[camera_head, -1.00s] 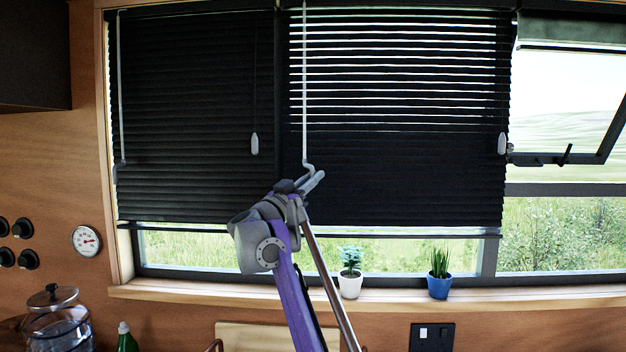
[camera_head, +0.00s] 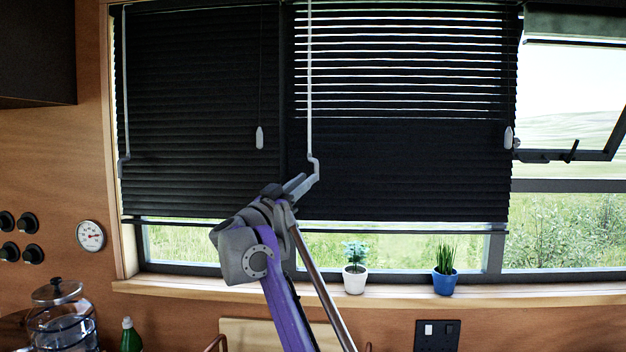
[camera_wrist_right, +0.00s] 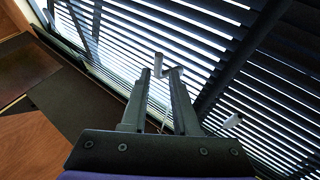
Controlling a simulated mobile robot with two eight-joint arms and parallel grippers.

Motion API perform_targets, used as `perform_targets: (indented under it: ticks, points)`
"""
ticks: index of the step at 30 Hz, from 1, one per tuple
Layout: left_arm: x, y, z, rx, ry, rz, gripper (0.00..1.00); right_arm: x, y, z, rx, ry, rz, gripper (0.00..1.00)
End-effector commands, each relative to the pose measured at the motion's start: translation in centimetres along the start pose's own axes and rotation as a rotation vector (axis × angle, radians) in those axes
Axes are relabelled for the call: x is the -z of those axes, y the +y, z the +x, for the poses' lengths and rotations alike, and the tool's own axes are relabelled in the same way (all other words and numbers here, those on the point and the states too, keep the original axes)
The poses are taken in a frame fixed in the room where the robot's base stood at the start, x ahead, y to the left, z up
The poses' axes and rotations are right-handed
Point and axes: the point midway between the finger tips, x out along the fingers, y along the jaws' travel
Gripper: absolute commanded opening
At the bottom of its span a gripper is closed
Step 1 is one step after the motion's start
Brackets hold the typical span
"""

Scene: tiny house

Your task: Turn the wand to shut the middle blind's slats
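The middle blind (camera_head: 400,165) is black. Bright gaps show between its upper slats in the head view, while its lower part looks dark. Its thin pale wand (camera_head: 309,90) hangs at its left side and ends in a cranked handle (camera_head: 316,168). My right gripper (camera_head: 304,183) is at this handle, its fingertips beside or around the lower end. In the wrist view, the two fingers (camera_wrist_right: 160,75) stand apart, with a pale bent piece (camera_wrist_right: 158,62), seemingly the handle, at the tips; contact cannot be told. My left gripper is not in view.
The left blind (camera_head: 195,120) is dark, with its own wand (camera_head: 124,90). White cord tassels hang at left (camera_head: 260,138) and right (camera_head: 508,138). A white plant pot (camera_head: 355,281) and blue pot (camera_head: 445,283) stand on the sill (camera_head: 400,298) below. An open window (camera_head: 570,100) is at right.

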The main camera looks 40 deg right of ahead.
Motion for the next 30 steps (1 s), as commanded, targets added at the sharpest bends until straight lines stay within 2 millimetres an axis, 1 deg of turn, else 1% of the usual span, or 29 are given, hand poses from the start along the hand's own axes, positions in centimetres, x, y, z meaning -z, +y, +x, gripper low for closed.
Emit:
perform_targets:
  ticks: [1,3,6,9,13,20,21,23,24,25,26,29,30]
  points:
    - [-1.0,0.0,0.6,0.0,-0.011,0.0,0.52,-0.6,-0.1,-1.5,0.005,-0.002,-0.003,0.28]
    - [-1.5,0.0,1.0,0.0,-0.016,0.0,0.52,-0.5,-0.1,-2.8,0.005,-0.001,-0.003,0.28]
    - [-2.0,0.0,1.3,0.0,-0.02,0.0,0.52,-0.3,-0.1,-4.2,0.004,0.0,-0.002,0.28]
    - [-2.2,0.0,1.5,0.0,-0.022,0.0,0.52,-0.2,-0.1,-5.2,0.002,0.0,-0.002,0.28]
    - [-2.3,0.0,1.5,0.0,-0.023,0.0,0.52,0.0,-0.1,-5.7,0.001,0.001,-0.002,0.28]
    - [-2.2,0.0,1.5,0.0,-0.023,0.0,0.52,0.1,0.0,-5.7,0.0,0.001,-0.001,0.28]
    - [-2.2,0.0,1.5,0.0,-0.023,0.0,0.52,0.0,0.0,-5.6,0.0,0.001,-0.001,0.21]
    - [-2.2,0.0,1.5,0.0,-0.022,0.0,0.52,-0.1,0.0,-5.3,0.006,-0.005,0.005,0.1]
    - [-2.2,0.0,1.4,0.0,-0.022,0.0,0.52,-0.3,0.2,-4.8,0.014,-0.013,0.014,0.03]
    - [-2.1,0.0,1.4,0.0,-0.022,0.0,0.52,-0.6,0.2,-4.3,0.026,-0.025,0.025,0.0]
    - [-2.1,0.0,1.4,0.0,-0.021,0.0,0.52,-1.0,0.3,-3.6,0.042,-0.04,0.041,0.0]
    - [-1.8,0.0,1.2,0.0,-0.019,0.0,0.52,-2.8,1.0,-0.6,0.114,-0.118,0.124,0.0]
    - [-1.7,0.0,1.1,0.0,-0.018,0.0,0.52,-3.7,1.4,0.8,0.147,-0.161,0.172,0.0]
